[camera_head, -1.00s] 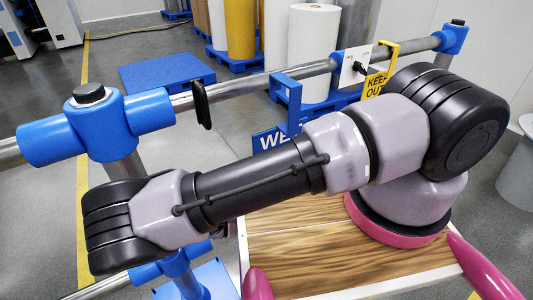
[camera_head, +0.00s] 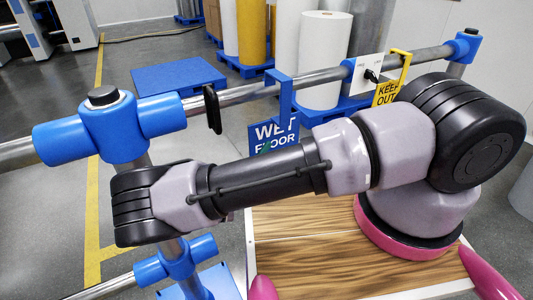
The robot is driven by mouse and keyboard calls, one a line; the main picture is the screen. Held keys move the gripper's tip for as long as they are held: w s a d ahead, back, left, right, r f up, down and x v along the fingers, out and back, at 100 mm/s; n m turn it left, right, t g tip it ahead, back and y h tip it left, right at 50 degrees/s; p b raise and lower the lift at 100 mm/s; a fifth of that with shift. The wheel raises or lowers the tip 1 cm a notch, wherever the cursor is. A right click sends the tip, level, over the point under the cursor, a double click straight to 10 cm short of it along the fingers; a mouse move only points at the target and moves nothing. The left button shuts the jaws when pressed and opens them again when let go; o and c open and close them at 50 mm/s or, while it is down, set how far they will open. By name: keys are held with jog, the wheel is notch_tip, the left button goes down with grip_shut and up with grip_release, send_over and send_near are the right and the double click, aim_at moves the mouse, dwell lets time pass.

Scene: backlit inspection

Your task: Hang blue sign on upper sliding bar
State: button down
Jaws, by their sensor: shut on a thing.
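The blue sign (camera_head: 262,132), lettered "WET FLOOR", shows behind my forearm, which covers its lower part. Its blue hook (camera_head: 285,97) rises across the upper bar (camera_head: 312,83), with its top bent to the left above the bar. I cannot tell whether the hook rests on the bar. The bar is a grey metal tube running between blue joint fittings (camera_head: 112,130). My gripper is not in view; my arm crosses the middle of the picture and hides what lies behind it.
A yellow "KEEP OUT" sign (camera_head: 386,95) hangs on the bar at right, beside a white plate (camera_head: 367,75) with a black knob. A black paddle-shaped piece (camera_head: 213,110) is on the bar left of the blue sign. A lower blue fitting (camera_head: 176,260) stands below.

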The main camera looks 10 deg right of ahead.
jog(key=w+a+f, duration=0.3)
jog(key=w, duration=0.4)
jog(key=shift+w+f, duration=0.3)
jog(key=shift+f, duration=0.05)
dwell(0.6)
jog(key=shift+a, duration=0.1)
jog(key=c, duration=0.9)
grip_release()
jog(key=shift+f, duration=0.15)
